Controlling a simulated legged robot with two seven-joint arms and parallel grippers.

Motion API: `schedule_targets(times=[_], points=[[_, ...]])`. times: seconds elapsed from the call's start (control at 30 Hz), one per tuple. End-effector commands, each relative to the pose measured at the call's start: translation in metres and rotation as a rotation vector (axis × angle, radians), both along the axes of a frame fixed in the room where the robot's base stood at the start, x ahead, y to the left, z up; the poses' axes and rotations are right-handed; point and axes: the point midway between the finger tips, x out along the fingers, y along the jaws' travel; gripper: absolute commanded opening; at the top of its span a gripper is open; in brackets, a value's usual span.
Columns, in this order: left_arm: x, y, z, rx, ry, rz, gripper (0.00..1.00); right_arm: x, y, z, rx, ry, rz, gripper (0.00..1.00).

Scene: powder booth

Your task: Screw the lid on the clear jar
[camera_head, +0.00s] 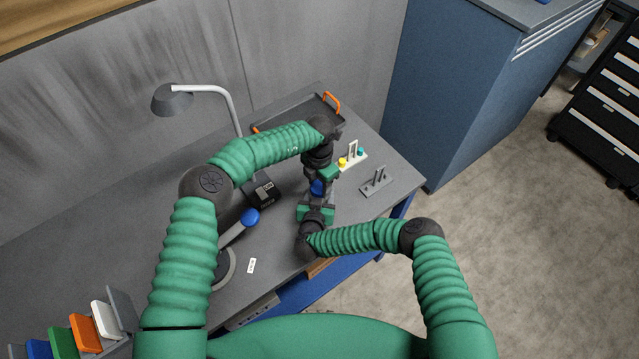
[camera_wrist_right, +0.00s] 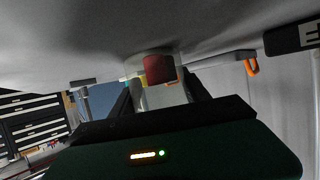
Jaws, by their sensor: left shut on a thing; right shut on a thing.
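The grippers hide most of the jar in the head view. I cannot tell whether lid and jar touch.
The grey bench (camera_head: 170,165) carries a desk lamp (camera_head: 173,99), a dark tray (camera_head: 290,117) with orange handles, a black box (camera_head: 263,191), a white stand (camera_head: 354,160) with coloured pieces, a grey pegged rack (camera_head: 377,183) and a blue-knobbed lever (camera_head: 250,217). A blue cabinet (camera_head: 450,90) stands behind right.

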Motion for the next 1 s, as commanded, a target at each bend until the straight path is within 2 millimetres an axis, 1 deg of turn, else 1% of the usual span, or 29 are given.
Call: schedule_targets(times=[0.07, 0.1, 0.23, 0.27, 0.57, 0.67, 0.9, 1.0], points=[[0.003, 0.001, 0.001, 0.000, -0.006, 0.003, 0.00, -0.001, 0.001, 0.000, 0.001, 0.000, 0.002, 0.00], [0.003, 0.001, 0.001, 0.001, -0.007, 0.004, 0.50, -0.001, 0.001, 0.000, 0.000, 0.000, 0.001, 0.00], [0.002, 0.001, 0.001, 0.001, -0.006, 0.004, 0.67, -0.001, 0.001, 0.000, 0.000, 0.000, 0.001, 0.00], [0.002, 0.001, 0.001, 0.001, -0.006, 0.004, 0.69, -0.001, 0.001, 0.000, 0.000, 0.000, 0.001, 0.00], [0.001, 0.001, 0.002, 0.000, -0.004, 0.004, 0.69, 0.000, 0.000, 0.000, 0.000, -0.001, 0.000, 0.00], [0.002, 0.001, 0.010, 0.000, -0.006, 0.004, 0.69, 0.000, 0.000, 0.001, 0.000, -0.001, 0.000, 0.00], [0.001, 0.001, 0.043, 0.001, -0.004, 0.005, 0.69, 0.000, 0.000, 0.001, 0.000, -0.001, 0.000, 0.00], [0.001, 0.001, 0.046, 0.001, -0.002, 0.005, 0.69, 0.000, 0.000, 0.000, 0.000, -0.001, 0.000, 0.00]])
